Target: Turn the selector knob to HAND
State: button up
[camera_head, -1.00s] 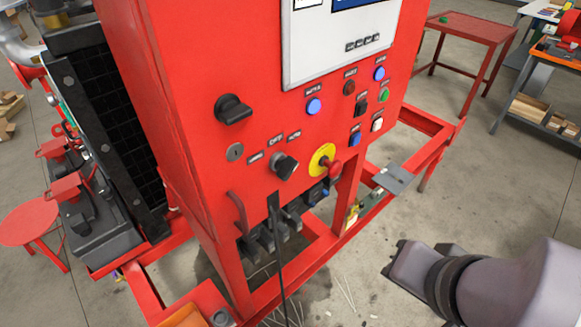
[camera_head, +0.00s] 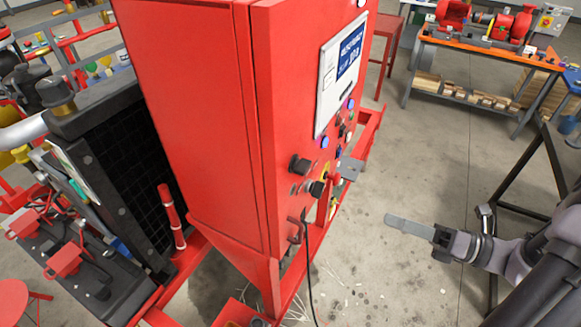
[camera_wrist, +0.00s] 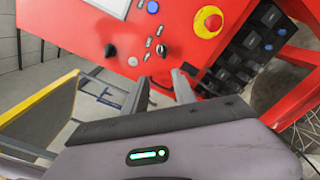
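The selector knob is a small black knob on the front of the red cabinet. It shows in the head view (camera_head: 316,188) and in the wrist view (camera_wrist: 162,50), with small label plates beside it. The label text and the knob's pointing direction are too small to read. My gripper is in the head view (camera_head: 392,220), right of the panel and apart from it. In the wrist view my gripper (camera_wrist: 161,78) has its two fingers spread with nothing between them. The knob appears just beyond the gap between the fingertips.
A larger black rotary switch (camera_wrist: 110,50) and a key lock (camera_wrist: 132,61) are near the knob. A red mushroom button on yellow (camera_wrist: 210,22) is on the other side. A handle (camera_head: 295,230) and a hanging black cable (camera_head: 308,265) are below.

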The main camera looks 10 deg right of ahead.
aim_at(317, 189)
jog(key=w+b+x, duration=0.1)
jog(key=x, duration=1.5)
jog(key=shift+w+m, duration=0.2)
jog(key=shift+m, duration=0.1)
jog(key=shift+d, duration=0.1)
grip_shut()
